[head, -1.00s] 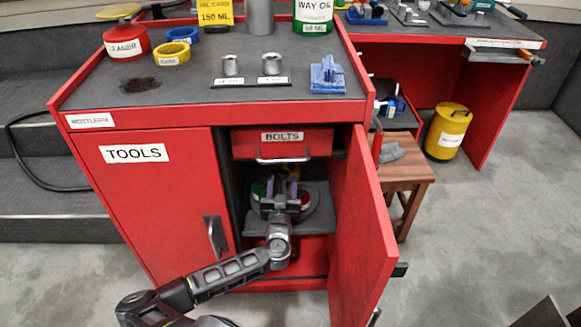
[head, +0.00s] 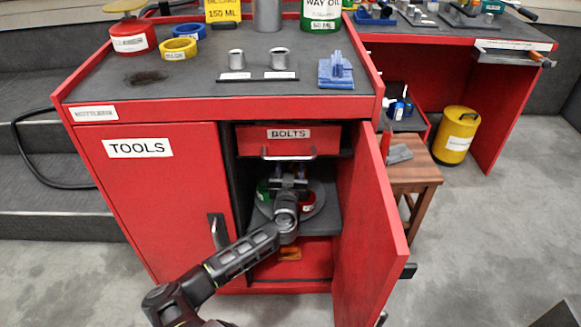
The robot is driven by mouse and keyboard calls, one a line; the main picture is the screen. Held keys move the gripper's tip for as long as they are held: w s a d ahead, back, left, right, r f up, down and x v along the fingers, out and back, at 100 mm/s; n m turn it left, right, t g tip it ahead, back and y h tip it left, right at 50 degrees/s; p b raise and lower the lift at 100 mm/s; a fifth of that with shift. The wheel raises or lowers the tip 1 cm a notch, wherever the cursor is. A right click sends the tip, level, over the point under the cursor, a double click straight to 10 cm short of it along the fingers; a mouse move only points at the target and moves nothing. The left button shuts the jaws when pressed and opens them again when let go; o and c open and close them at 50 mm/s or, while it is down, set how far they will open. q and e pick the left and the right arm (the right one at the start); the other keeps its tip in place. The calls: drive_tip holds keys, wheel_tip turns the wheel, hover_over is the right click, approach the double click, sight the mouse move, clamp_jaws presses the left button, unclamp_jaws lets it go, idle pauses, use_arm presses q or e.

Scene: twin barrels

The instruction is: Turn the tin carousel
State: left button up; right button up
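The tin carousel (head: 317,208) is a grey round turntable on the shelf inside the open right side of the red cabinet. A green tin (head: 262,191) shows on its left and a red tin (head: 308,201) on its right. My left gripper (head: 289,172) reaches into the cabinet over the carousel, its two fingers apart, pointing inward. I see nothing clearly held between them. The gripper and wrist hide the middle of the carousel, and I cannot tell whether the fingers touch a tin. My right gripper is out of view.
The BOLTS drawer (head: 287,140) is close above my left gripper. The open red door (head: 370,228) stands to the right, the closed TOOLS door (head: 150,190) to the left. An orange item (head: 289,253) lies in the lower compartment. A wooden stool (head: 415,176) stands beyond the open door.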

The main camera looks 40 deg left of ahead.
use_arm(q)
drive_tip(key=shift+c, duration=0.3)
clamp_jaws()
idle(1.0)
